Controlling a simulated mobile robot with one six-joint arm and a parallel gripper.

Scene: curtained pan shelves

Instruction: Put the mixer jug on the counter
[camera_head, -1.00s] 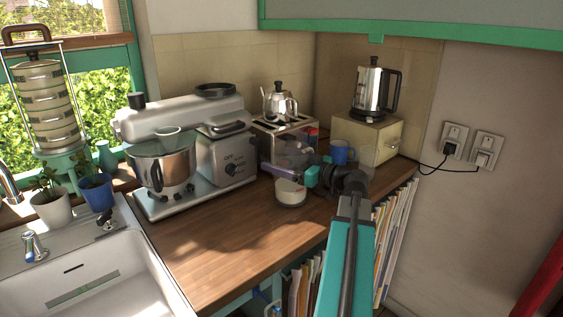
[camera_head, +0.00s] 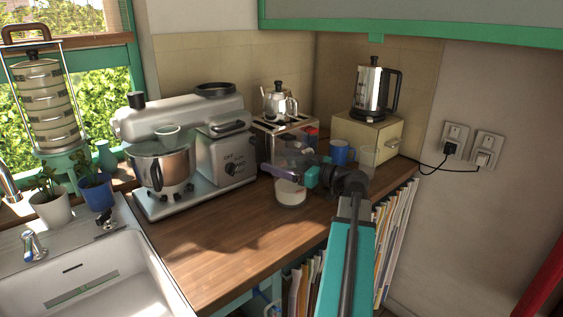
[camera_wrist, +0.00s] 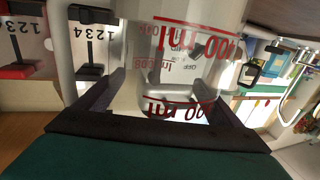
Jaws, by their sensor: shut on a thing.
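The mixer jug is a clear jug with red measure marks; in the wrist view the jug (camera_wrist: 190,45) is upside down and fills the middle between the two fingers. My gripper (camera_wrist: 160,95) is shut on it. In the head view the jug (camera_head: 290,193) shows a pale lower part at the counter's middle, its clear upper part partly hidden by my gripper (camera_head: 288,172). The wooden counter (camera_head: 215,250) lies beneath. The jug's bottom is touching or just above the counter; I cannot tell which.
A stand mixer (camera_head: 228,150) is left of the jug. A toaster (camera_head: 268,133) stands behind it; a blue mug (camera_head: 340,153) and a clear glass (camera_head: 366,160) are to the right. The counter's front left is clear. The sink (camera_head: 85,280) is far left.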

